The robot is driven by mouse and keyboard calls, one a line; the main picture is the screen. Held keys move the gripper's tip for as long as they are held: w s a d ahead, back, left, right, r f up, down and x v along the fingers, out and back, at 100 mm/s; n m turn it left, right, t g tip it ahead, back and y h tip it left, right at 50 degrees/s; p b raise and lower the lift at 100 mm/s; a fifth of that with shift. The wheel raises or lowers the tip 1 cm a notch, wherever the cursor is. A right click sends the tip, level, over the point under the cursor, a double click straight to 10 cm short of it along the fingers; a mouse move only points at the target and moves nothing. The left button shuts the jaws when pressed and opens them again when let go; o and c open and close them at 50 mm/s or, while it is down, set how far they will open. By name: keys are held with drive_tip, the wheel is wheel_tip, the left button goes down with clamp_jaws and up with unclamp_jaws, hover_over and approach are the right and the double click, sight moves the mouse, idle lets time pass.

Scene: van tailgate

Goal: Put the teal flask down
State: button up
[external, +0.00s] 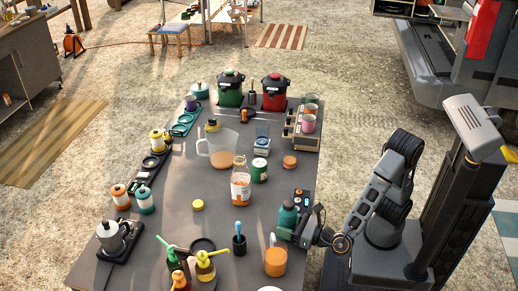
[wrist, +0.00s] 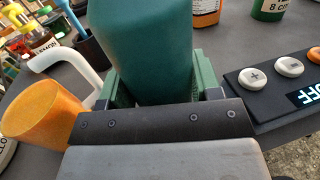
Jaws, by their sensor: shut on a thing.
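The teal flask (external: 287,216) is upright near the right edge of the dark table. It is also large in the wrist view (wrist: 145,45), where its top and bottom are cut off or hidden. My gripper (wrist: 155,80) is shut on the flask, with a green finger pad against each side. In the external view my gripper (external: 289,228) reaches in from the right at the table's edge. I cannot tell whether the flask's base touches the table.
An orange mug (external: 275,262) with a white handle stands close in front, also in the wrist view (wrist: 42,118). A black device with buttons (wrist: 262,92) lies right of the flask. A black cup (external: 239,247) stands left. Bare tabletop shows around the yellow lid (external: 197,205).

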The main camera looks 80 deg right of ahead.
drive_tip(key=o, duration=1)
drive_tip(key=shift+o, duration=0.2)
drive_tip(key=shift+r, duration=0.25)
drive_tip(key=p+v, duration=0.1)
drive_tip(key=v, duration=1.1)
drive_tip(key=shift+p, duration=0.3)
drive_tip(key=shift+a, duration=0.1)
